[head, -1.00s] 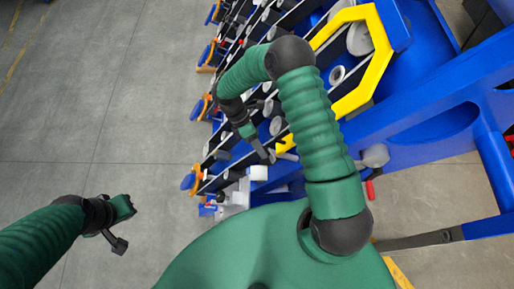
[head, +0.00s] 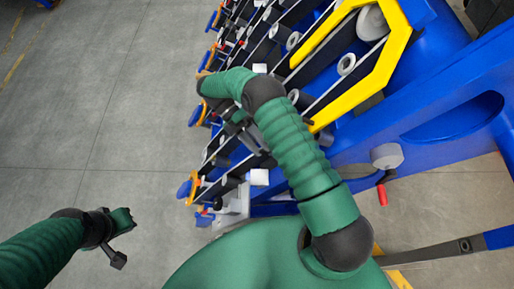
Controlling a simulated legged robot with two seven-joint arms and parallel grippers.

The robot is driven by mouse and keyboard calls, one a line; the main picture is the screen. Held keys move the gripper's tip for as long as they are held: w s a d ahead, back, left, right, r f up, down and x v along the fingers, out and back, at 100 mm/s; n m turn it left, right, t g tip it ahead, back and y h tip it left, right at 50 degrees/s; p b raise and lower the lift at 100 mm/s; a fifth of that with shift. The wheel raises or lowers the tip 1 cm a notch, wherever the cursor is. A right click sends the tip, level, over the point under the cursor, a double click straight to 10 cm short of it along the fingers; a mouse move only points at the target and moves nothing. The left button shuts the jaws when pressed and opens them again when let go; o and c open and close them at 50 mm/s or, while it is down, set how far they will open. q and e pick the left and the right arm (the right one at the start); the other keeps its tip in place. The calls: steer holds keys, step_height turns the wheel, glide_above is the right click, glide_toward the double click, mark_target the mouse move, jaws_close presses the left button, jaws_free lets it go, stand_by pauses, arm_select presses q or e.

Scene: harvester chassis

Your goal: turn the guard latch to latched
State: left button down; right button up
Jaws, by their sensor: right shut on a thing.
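My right gripper (head: 258,143) is at the near end of the slanted row units, left of my own forearm. It is shut on a small part that I take for the guard latch; the fingers and my arm mostly hide that part, so its angle cannot be read. The yellow guard (head: 384,62) is a bent bar above and right of the gripper. My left gripper (head: 121,238) hangs over bare floor at the lower left, away from the machine; its jaws are too unclear to read.
A blue frame beam (head: 440,115) crosses the right side. A grey round knob (head: 387,155) with a red handle (head: 382,195) sits below it. Orange and blue discs (head: 186,189) line the units' left ends. The concrete floor (head: 90,110) at left is clear.

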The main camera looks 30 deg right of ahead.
steer(key=shift+d+f+n+p, duration=0.15)
steer(key=shift+n+p, duration=0.15)
steer(key=shift+n, duration=0.2)
steer(key=shift+f+g+h, duration=0.1)
steer(key=shift+g+h, duration=0.2)
steer(key=shift+h, duration=0.1)
